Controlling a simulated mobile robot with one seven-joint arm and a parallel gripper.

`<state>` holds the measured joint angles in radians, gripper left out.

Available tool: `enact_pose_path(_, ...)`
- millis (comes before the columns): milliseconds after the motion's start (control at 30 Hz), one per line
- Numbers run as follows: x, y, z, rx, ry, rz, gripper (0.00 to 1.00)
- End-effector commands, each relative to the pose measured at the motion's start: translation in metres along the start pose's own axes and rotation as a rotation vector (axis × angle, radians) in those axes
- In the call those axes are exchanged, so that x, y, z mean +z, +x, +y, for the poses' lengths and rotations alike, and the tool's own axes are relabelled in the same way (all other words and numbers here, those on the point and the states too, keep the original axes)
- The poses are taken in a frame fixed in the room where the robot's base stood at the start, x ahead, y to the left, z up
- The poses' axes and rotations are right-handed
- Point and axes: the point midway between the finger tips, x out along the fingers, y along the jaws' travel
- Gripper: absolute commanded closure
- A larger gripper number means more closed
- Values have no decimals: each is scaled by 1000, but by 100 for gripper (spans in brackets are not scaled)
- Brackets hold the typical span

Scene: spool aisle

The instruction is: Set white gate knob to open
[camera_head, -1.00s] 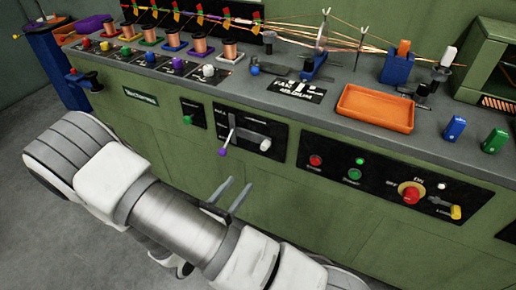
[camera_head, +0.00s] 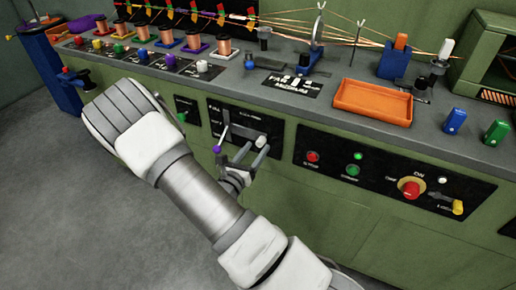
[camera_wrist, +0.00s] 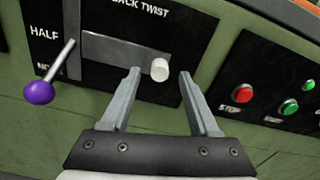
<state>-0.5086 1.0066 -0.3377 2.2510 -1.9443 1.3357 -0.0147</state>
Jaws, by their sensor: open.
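A small white knob (camera_head: 203,66) stands on a dark plate at the right end of a row of coloured knobs on the worktop. Its setting is too small to read. My gripper (camera_head: 253,152) is well below and right of it, in front of the machine's front face. In the wrist view my gripper (camera_wrist: 160,76) is open and empty. Its fingers point toward the white cylindrical handle (camera_wrist: 160,70) of a panel labelled "BACK TWIST". That handle appears between the fingertips; I cannot tell whether they touch it.
A purple-tipped lever (camera_wrist: 38,92) is left of the fingers. Red (camera_wrist: 243,92) and green buttons are to the right. Copper spools (camera_head: 194,40) stand behind the knob row. An orange tray (camera_head: 374,103) sits on the worktop. The floor at left is clear.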

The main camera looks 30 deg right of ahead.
Motion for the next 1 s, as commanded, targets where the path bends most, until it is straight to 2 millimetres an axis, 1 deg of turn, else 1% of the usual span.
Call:
enact_pose_path(33,-1,8,0,-2,2,-1,38)
enact_pose_path(200,0,21,0,-1,2,0,38)
enact_pose_path(500,0,23,0,0,1,0,38)
enact_pose_path(533,0,23,0,0,1,0,40)
enact_pose_path(667,0,23,0,1,1,0,63)
enact_pose_path(700,0,23,0,1,1,0,71)
enact_pose_path(767,0,23,0,1,1,0,81)
enact_pose_path(800,0,23,0,1,1,0,89)
enact_pose_path(867,0,23,0,1,1,0,99)
enact_pose_path(1000,0,23,0,1,1,0,100)
